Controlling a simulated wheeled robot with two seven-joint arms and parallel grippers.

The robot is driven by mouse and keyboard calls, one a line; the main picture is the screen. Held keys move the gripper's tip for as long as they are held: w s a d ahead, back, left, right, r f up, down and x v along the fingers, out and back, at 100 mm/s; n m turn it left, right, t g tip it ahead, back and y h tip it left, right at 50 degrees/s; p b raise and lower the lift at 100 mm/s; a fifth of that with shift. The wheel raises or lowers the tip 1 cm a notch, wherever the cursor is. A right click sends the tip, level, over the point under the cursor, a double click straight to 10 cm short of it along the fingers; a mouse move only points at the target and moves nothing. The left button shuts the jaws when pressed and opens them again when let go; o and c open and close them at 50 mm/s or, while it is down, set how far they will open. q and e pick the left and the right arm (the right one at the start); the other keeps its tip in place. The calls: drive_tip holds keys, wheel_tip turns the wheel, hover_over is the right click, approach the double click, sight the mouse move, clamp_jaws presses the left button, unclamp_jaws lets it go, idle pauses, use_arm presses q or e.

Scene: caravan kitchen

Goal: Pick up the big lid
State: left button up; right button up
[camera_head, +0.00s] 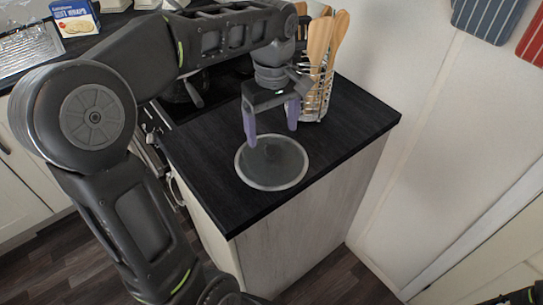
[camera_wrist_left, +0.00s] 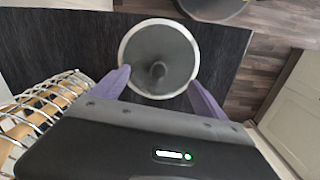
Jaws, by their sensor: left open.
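The big lid (camera_head: 272,165) is a round grey glass disc with a pale rim, lying flat on the dark countertop. In the left wrist view the lid (camera_wrist_left: 177,50) shows a dark knob (camera_wrist_left: 158,71) at its centre. My left gripper (camera_head: 271,137) has purple fingers pointing down over the lid's far part. Its fingers are open and apart, with nothing held between them. In the left wrist view the fingertips (camera_wrist_left: 159,79) appear on either side of the knob. I cannot tell whether they touch the lid. Only a small dark part at the lower right edge may be my right arm; its gripper is not in view.
A wire basket (camera_head: 318,98) with wooden utensils stands close behind my left gripper; it also shows in the left wrist view (camera_wrist_left: 45,108). The countertop (camera_head: 228,200) is bare around the lid. A pale wall (camera_head: 425,110) rises at the right. A blue box (camera_head: 75,17) stands at the upper left.

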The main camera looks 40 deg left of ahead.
sight(272, 149)
use_arm(q)
drive_tip(key=shift+w+f, duration=0.1)
drive_tip(key=shift+f, duration=1.25)
drive_tip(key=shift+a+f+p, duration=0.15)
drive_tip(key=shift+f+p, duration=0.4)
drive_tip(key=shift+f, duration=2.1)
